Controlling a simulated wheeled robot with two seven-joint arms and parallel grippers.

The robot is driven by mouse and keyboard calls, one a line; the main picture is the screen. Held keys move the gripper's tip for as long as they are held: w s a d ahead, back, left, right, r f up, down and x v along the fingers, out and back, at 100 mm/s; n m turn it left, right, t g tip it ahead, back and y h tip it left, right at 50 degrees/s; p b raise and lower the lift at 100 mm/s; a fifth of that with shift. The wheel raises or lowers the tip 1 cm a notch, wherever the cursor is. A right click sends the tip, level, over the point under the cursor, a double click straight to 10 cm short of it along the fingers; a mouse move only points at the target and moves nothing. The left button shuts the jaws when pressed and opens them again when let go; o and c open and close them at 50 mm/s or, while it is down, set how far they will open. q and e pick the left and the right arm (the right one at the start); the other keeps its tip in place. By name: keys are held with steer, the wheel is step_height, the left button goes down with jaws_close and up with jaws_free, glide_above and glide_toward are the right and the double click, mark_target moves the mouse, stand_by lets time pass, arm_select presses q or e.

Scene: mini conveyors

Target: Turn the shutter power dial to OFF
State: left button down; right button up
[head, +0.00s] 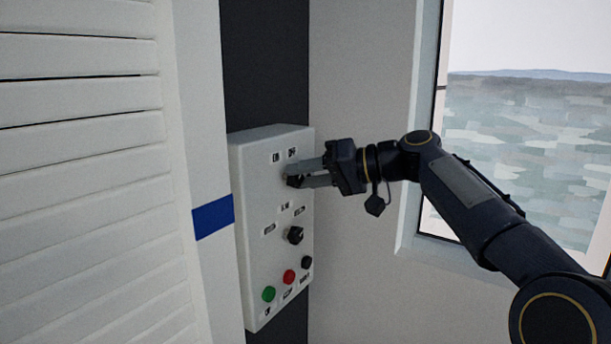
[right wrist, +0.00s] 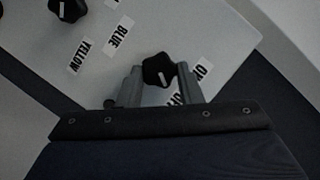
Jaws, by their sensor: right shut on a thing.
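The control box (head: 260,225) is a white panel on the wall, at the middle of the head view. Its upper black dial (head: 294,181) sits below two small labels, and it also shows in the right wrist view (right wrist: 159,71) with a light pointer mark. My right gripper (head: 300,178) reaches in from the right and is shut on this dial, one finger on each side, as the right wrist view (right wrist: 163,85) shows. The ON and OFF labels (right wrist: 190,87) beside it are partly hidden by the fingers. My left gripper is not in view.
A second black dial (head: 295,235) sits lower on the box, with labels including BLUE and YELLOW around it. Below it are green (head: 268,294), red (head: 289,277) and black (head: 307,262) buttons. A white slatted shutter (head: 85,180) stands left; a window (head: 530,130) is right.

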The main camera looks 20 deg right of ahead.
steer(key=o, duration=1)
steer(key=shift+c, duration=0.2)
steer(key=b+v, duration=0.1)
steer(key=v, duration=0.7)
steer(key=shift+f, duration=0.1)
steer(key=s+a+f+g+h, duration=0.1)
steer(key=s+a+f, duration=0.3)
steer(key=s+f, duration=0.4)
steer(key=s+a+f+g+h, duration=0.1)
steer(key=s+a+f+h, duration=0.2)
steer(key=s+f, duration=0.5)
steer(key=s+a+f+m+g+h, duration=0.1)
steer(key=s+f, duration=0.7)
steer(key=f, duration=1.1)
steer(key=a+g+h, duration=0.1)
steer(key=a+h, duration=0.1)
steer(key=a, duration=0.1)
steer(key=shift+s+a, duration=0.35)
steer(key=shift+s+f, duration=0.1)
steer(key=shift+f, duration=0.2)
steer(key=shift+c, duration=0.4)
